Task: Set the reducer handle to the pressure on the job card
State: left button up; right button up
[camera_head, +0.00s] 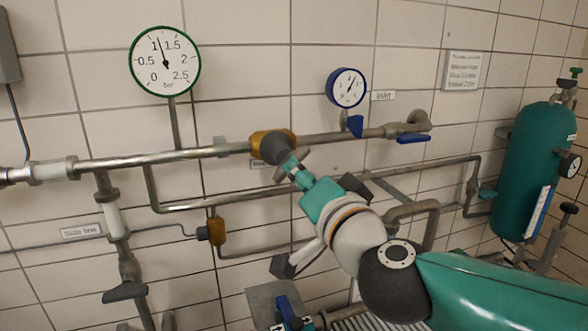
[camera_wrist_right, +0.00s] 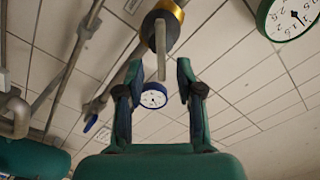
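The reducer has a brass body (camera_head: 265,143) on the upper pipe, and its brass collar (camera_wrist_right: 168,14) shows in the right wrist view. Its grey bar handle (camera_wrist_right: 161,52) points down between the fingers of my right gripper (camera_wrist_right: 160,72). The fingers are apart on both sides of it, with gaps visible. In the head view, my right gripper (camera_head: 290,168) is at the reducer and hides part of the handle. The green-rimmed gauge (camera_head: 165,61) reads between 1 and 1.5, nearer 1. A white card (camera_head: 462,70) hangs on the wall; its text is too small to read. My left gripper is out of view.
A blue-rimmed gauge (camera_head: 346,87) and a blue lever (camera_head: 413,138) are right of the reducer. A brass fitting (camera_head: 216,232) is on a lower line. A teal tank (camera_head: 536,170) stands at right. A grey pipe bend (camera_head: 412,212) is close beside my right arm.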

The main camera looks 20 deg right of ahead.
jog(key=shift+w+a, duration=0.1)
jog(key=shift+w, duration=2.6)
